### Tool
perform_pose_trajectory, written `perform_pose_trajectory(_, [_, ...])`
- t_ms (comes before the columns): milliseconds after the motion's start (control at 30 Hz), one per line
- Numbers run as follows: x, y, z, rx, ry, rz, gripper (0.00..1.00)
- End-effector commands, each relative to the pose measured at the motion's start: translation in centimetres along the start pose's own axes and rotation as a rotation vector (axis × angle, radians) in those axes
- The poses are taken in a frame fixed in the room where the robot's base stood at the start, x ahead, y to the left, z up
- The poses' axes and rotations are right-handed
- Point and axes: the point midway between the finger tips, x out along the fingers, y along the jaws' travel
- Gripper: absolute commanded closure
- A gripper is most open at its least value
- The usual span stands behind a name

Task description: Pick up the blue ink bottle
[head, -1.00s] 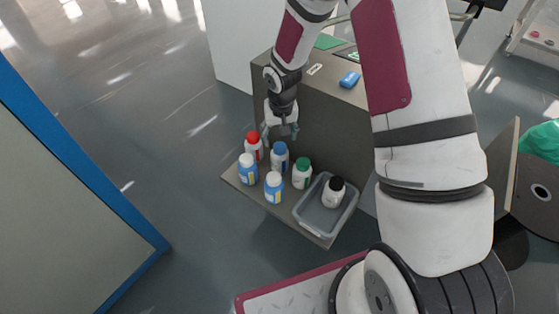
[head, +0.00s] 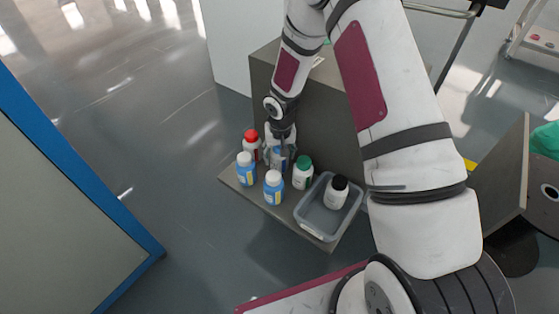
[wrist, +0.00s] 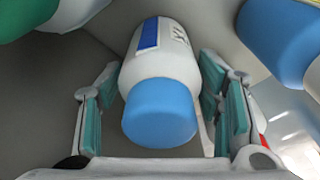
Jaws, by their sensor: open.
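The blue ink bottle is a white bottle with a blue cap and a blue label stripe. It fills the middle of the wrist view (wrist: 160,108), standing between my two open fingers. In the head view the bottle (head: 278,164) is mostly hidden behind my gripper (head: 281,150). My gripper, also in the wrist view (wrist: 162,112), is open, with one teal finger pad on each side of the bottle. A small gap shows at the left pad; on the right I cannot tell whether it touches.
A grey tray (head: 313,222) at the right holds a black-capped bottle (head: 337,192).

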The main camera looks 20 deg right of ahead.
Motion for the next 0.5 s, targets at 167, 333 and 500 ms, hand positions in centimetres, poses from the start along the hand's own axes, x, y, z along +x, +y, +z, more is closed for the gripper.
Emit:
perform_pose_trajectory(167, [-0.09,0.00,-0.04,0.000,0.001,0.000,0.40])
perform_pose_trajectory(333, [-0.09,0.00,-0.02,0.000,0.000,0.000,0.79])
perform_pose_trajectory(500, [-0.11,-0.01,-0.04,0.000,0.001,0.000,0.86])
